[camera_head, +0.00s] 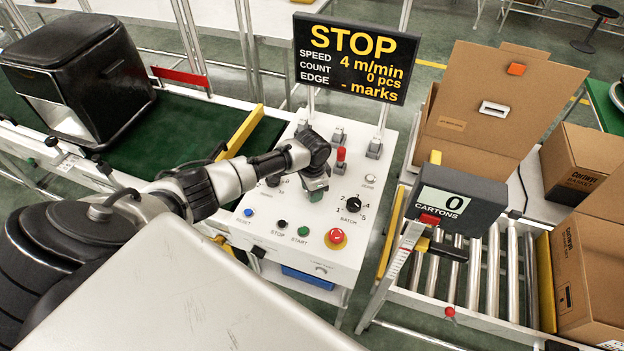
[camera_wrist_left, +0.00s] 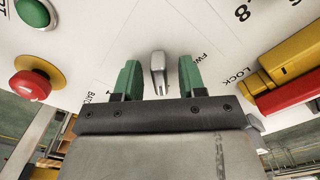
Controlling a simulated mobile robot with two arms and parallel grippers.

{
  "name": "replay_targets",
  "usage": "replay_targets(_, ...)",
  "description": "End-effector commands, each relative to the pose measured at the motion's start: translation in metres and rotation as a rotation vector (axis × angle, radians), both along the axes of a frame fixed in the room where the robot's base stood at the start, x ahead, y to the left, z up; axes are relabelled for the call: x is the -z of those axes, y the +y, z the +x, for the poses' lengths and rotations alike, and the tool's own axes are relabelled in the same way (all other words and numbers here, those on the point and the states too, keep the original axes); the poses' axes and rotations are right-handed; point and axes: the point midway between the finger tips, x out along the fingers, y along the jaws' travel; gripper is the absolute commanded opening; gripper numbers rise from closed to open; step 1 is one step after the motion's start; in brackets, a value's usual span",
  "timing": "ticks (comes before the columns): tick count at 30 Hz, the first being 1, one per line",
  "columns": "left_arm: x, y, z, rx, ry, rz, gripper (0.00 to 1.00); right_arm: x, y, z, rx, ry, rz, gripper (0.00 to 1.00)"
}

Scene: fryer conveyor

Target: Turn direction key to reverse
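The direction key (camera_wrist_left: 157,70) is a small silver lever on the white control panel (camera_head: 345,255), with FWD lettering beside it. In the left wrist view it stands between the two green fingers of my left gripper (camera_wrist_left: 160,80), with a gap on each side. My left gripper (camera_head: 316,194) is open, low over the panel in the head view, where it hides the key. The lettering opposite FWD is hidden or unreadable. My right gripper is not in view.
The panel also carries a red emergency stop (camera_head: 336,238), a green start button (camera_head: 303,231), a blue reset button (camera_head: 249,212) and a black batch knob (camera_head: 354,203). The display (camera_head: 354,60) reads STOP. A carton counter (camera_head: 455,200) stands right.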

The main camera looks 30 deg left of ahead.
Motion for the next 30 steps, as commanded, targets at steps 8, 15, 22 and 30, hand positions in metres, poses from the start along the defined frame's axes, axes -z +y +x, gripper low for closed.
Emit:
replay_targets(8, -0.004, 0.0, 0.0, -0.001, 0.0, 0.0, 0.4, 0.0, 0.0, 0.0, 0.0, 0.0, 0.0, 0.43)
replay_targets(15, -0.044, 0.001, 0.001, 0.001, -0.004, 0.001, 0.4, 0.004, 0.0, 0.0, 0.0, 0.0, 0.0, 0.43)
replay_targets(22, -0.087, 0.0, 0.0, 0.001, -0.003, 0.001, 0.4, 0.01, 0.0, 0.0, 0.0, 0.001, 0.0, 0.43)
replay_targets(30, -0.108, 0.0, 0.0, 0.0, 0.0, 0.0, 0.4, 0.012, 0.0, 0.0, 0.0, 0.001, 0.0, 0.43)
